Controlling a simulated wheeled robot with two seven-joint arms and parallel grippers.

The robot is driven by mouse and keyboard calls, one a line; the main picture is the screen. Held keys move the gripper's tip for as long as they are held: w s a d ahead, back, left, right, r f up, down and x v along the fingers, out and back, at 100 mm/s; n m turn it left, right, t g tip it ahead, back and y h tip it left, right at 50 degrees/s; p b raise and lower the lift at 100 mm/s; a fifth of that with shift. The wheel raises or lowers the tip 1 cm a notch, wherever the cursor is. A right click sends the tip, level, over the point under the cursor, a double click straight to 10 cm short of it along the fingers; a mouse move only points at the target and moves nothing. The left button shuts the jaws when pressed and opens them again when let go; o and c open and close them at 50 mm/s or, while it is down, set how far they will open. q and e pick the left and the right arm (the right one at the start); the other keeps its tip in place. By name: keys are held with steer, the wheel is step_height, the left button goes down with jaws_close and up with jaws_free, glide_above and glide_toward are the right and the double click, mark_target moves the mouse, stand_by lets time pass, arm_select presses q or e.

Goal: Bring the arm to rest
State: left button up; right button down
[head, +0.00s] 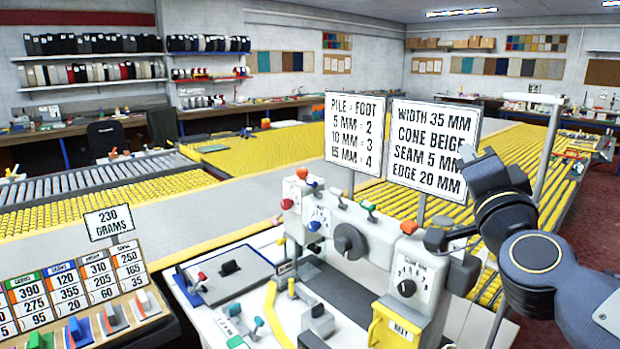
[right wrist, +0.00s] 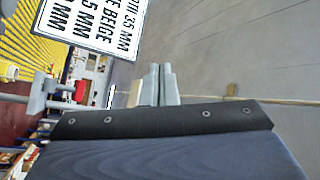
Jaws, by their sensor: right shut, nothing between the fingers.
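My right arm comes in from the right edge in the head view, in front of the right side of the machine. That sign also shows at the upper left of the right wrist view (right wrist: 92,25). My left gripper is not in the head view.
The white machine (head: 375,245) has dials, coloured knobs and a yellow part (head: 395,328). A second sign (head: 352,132) stands left of the first. A weights rack (head: 75,300) is at the lower left. Yellow roller tables (head: 110,205) lie behind.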

steer(key=s+a+f+n+g+y, duration=0.1)
steer(key=s+f+n+g+y, duration=0.1)
steer(key=s+f+g, duration=0.3)
steer(key=s+a+f+n+g+y, duration=0.1)
steer(key=s+f+n+g, duration=0.4)
steer(key=s+f, duration=0.6)
steer(key=s+a+f+n+g+y, duration=0.2)
steer(key=s+f+g, duration=0.3)
steer(key=f, duration=1.5)
steer(key=s+n+y, duration=0.1)
steer(key=s, duration=0.2)
steer(key=shift+s+f+n, duration=0.25)
steer(key=shift+s+n, duration=0.15)
steer(key=shift+a, duration=0.1)
